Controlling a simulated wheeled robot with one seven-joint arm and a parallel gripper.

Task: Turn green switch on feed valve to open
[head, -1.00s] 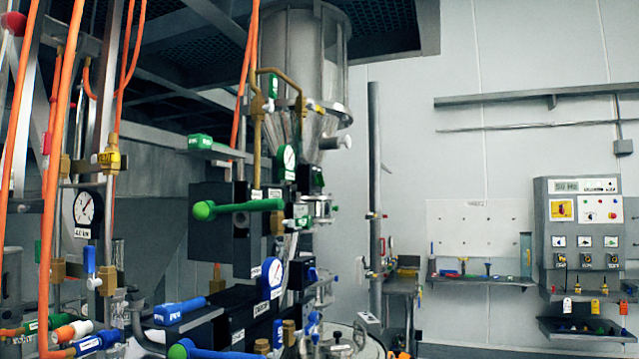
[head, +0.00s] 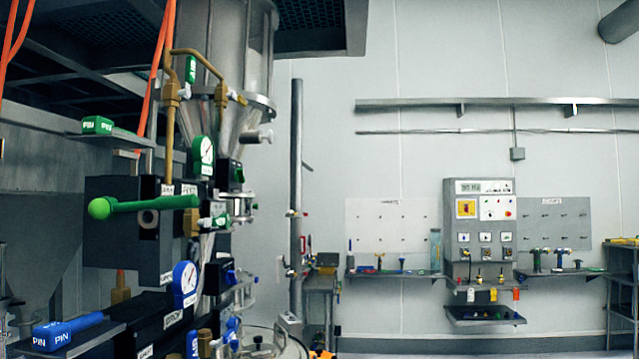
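The feed valve stack stands left of centre, under a metal hopper (head: 225,60). A long green lever handle (head: 145,205) with a round knob points left from a black box (head: 125,235). A small green switch (head: 238,173) sits on a black housing right of the green-rimmed gauge (head: 203,156). A small green-and-white part (head: 219,220) is just below it. I cannot tell which green part is the named switch, nor its open or closed position. My gripper is not in view.
A green PIN block (head: 98,125) and a blue PIN block (head: 66,331) lie on ledges at left. A blue-rimmed gauge (head: 185,284) and blue-handled fittings (head: 228,276) are below. A control panel (head: 480,235) stands at the far wall. The space right of the stack looks open.

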